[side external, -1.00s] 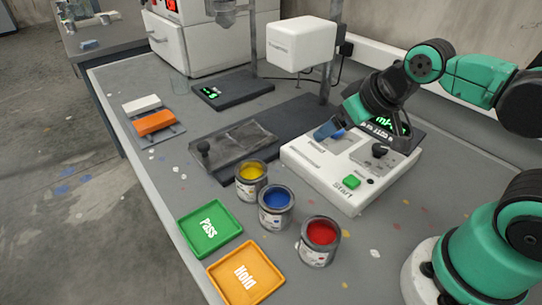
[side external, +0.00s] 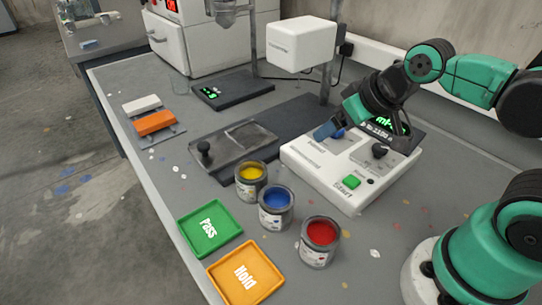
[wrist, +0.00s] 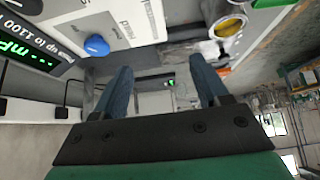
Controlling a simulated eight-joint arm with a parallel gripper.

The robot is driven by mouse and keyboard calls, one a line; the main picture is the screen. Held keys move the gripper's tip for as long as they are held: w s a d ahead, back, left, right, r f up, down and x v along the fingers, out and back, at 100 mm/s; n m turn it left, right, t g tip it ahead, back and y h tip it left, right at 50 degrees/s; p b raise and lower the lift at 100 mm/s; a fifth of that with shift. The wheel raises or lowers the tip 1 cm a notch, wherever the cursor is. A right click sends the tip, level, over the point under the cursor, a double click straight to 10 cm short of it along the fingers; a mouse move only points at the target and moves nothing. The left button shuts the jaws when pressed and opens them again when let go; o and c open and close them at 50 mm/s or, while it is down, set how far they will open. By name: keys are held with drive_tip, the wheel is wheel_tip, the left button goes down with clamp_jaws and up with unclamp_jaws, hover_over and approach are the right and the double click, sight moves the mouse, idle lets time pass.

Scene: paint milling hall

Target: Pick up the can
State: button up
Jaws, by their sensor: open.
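Three open paint cans stand upright on the grey bench in the side view: one with yellow paint (side external: 251,182), one with blue paint (side external: 276,209) and one with red paint (side external: 318,243). The yellow can also shows near the top of the wrist view (wrist: 228,27). My gripper (side external: 327,130) is above the white control box, behind and to the right of the cans, and apart from them. In the wrist view its two blue fingers (wrist: 160,72) are spread with nothing between them.
The white control box (side external: 330,172) has a green Start button, knobs and a lit display. A green Pass tray (side external: 211,248) and an orange Hold tray (side external: 247,292) lie near the front edge. A dark plate (side external: 232,155) with a knob lies behind the cans.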

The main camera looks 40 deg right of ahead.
drive_tip(key=shift+o, duration=1.3)
drive_tip(key=n+g+y, duration=0.4)
drive_tip(key=n+g, duration=0.3)
drive_tip(key=n, duration=1.1)
hover_over(277, 201)
drive_tip(key=s, duration=0.2)
drive_tip(key=f, duration=0.6)
drive_tip(key=shift+w+d, duration=0.2)
drive_tip(key=shift+d, duration=0.15)
drive_tip(key=shift+a+f+y, duration=0.15)
drive_tip(key=shift+f+y, duration=0.05)
drive_tip(key=shift+y, duration=0.1)
drive_tip(key=shift+x, duration=2.65)
